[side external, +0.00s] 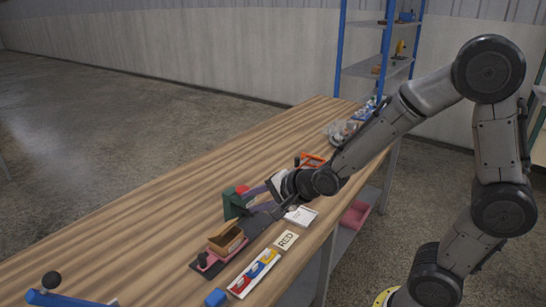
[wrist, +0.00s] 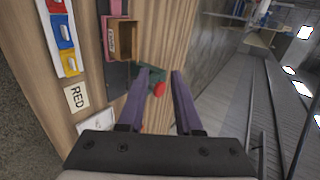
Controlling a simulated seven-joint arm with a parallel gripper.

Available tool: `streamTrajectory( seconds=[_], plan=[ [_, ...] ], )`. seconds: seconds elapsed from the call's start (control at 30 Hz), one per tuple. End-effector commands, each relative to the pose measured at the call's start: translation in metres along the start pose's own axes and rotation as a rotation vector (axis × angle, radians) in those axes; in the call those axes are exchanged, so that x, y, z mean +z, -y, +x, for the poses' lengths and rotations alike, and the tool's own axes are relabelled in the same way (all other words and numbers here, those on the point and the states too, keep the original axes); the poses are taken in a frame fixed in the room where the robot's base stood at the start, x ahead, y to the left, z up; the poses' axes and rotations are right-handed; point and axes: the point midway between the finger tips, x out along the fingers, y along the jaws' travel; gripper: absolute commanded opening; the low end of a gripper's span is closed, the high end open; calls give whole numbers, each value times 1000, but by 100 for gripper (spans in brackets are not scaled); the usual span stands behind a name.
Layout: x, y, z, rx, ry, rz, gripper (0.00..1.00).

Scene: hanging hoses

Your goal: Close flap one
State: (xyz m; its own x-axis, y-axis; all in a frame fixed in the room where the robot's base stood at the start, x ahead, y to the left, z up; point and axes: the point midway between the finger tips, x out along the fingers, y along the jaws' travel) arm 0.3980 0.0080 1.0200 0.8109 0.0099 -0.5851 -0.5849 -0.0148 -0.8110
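I cannot tell which is flap one or whether any stands open. My gripper (wrist: 160,72) is open, its purple fingers apart. It is beside a dark green block (side external: 232,203) with a red knob (wrist: 158,89) that shows between the fingers.
An open wooden box (side external: 227,240) sits on a dark and pink base near the strip. A "RED" card (side external: 286,239) and a white pad (side external: 301,215) lie near the table edge. A blue lever (side external: 62,299) is at the near end. The table's left side (side external: 150,215) is clear.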

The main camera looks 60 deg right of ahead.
Motion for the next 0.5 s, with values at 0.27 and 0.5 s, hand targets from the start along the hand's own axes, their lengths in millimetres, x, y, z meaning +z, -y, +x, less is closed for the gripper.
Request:
streamTrajectory(
  seconds=[0.27, 0.5],
  plan=[
    [-3, 39, -34, -91, -9, -123, 34],
    [-4, 64, -70, -140, -31, -355, 34]
  ],
)
